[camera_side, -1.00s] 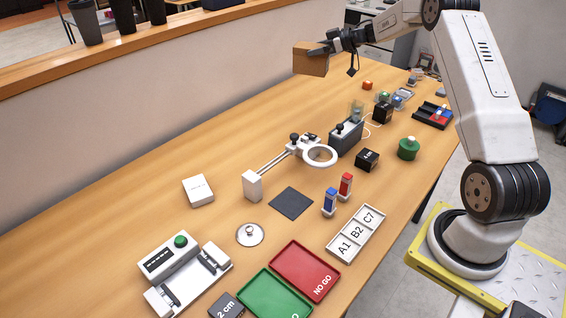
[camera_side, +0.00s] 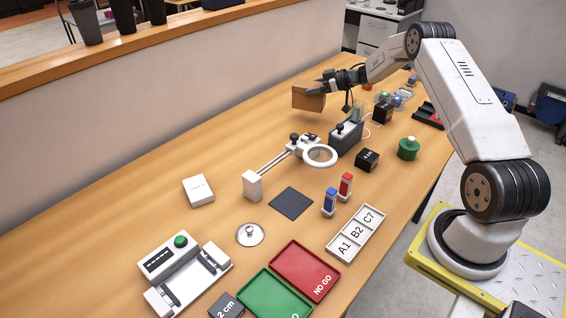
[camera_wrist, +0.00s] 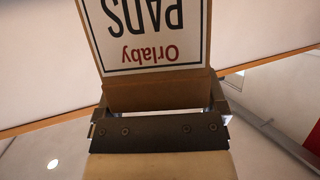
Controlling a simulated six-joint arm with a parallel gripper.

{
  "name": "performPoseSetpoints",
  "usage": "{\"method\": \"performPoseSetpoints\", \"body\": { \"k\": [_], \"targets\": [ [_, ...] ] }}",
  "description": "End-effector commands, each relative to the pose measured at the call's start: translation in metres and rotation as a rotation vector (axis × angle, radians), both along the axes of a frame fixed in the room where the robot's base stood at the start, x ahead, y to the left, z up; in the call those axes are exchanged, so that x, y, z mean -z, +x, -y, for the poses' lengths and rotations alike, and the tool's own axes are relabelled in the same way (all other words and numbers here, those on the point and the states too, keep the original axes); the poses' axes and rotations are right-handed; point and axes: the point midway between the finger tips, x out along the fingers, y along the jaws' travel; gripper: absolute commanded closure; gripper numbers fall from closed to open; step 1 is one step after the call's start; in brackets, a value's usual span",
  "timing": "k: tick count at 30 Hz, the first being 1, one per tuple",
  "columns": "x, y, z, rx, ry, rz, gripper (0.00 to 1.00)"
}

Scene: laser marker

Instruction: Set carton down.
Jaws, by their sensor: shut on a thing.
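The carton is a brown cardboard box (camera_side: 307,99) held in my gripper (camera_side: 325,88) at the far part of the table in the side view. My gripper is shut on it. The carton appears to be above the table top, but its exact height is hard to tell. In the wrist view the carton (camera_wrist: 155,95) fills the upper middle, with a white label reading "Orlaby PADS" upside down. The gripper's dark bracket (camera_wrist: 160,133) lies across the lower part of that view.
The table (camera_side: 225,135) left of the carton is clear.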

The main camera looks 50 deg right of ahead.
Motion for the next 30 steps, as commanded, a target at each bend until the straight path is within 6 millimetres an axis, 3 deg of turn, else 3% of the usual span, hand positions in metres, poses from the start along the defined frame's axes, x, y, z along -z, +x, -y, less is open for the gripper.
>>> {"method": "performPoseSetpoints", "body": {
  "k": [11,24,30],
  "targets": [
    [0.011,0.0,0.0,-0.001,-0.001,0.003,0.95],
    [0.048,0.0,0.0,0.001,0.0,0.002,0.95],
    [0.049,0.0,0.0,0.0,-0.001,0.003,0.95]
  ]
}}
